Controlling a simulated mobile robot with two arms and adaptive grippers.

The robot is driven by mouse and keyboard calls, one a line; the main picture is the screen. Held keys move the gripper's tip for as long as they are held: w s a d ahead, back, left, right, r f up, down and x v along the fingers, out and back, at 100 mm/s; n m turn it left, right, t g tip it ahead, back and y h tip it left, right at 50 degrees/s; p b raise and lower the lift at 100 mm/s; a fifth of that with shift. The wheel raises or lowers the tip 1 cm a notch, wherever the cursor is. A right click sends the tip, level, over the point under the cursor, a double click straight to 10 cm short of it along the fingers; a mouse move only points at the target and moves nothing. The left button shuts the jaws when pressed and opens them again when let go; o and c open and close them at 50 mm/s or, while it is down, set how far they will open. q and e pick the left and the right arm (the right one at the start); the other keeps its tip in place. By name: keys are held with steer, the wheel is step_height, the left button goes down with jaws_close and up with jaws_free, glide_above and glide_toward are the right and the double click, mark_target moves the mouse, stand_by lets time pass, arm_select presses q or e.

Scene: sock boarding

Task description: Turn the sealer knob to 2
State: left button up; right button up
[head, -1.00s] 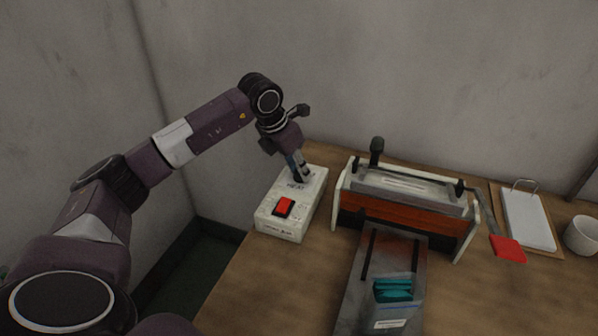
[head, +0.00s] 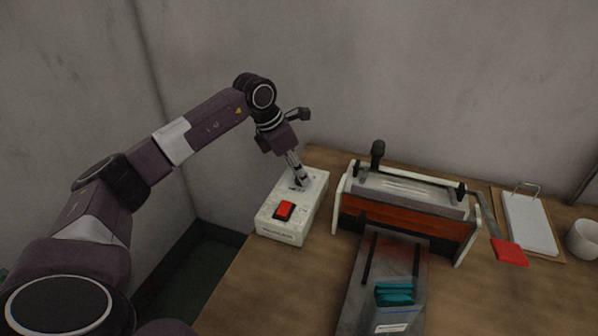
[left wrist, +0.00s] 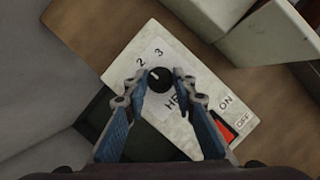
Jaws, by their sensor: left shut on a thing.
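The sealer's white control box (head: 284,228) sits at the table's back left, with a red switch (head: 285,209) on top. The black round knob (left wrist: 161,82) shows in the left wrist view, with printed numbers 2 and 3 beside it. Its short white mark points toward the upper left, on the side of these numbers; which one exactly is hard to tell. My left gripper (head: 301,183) reaches down onto the box. Its two fingers (left wrist: 160,76) are shut on the knob from both sides. The 1 is not visible. My right gripper is not in view.
The sealer (head: 405,215) with its orange-red front stands right of the box. A metal tray (head: 355,300) with teal packets (head: 394,293) is in front of it. A red-ended handle (head: 510,251), a clipboard (head: 529,220) and a white cup (head: 583,238) are at the right.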

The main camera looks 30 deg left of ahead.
arm_select(q)
steer(key=o, duration=1.1)
steer(key=shift+o, duration=0.2)
steer(key=v, duration=1.2)
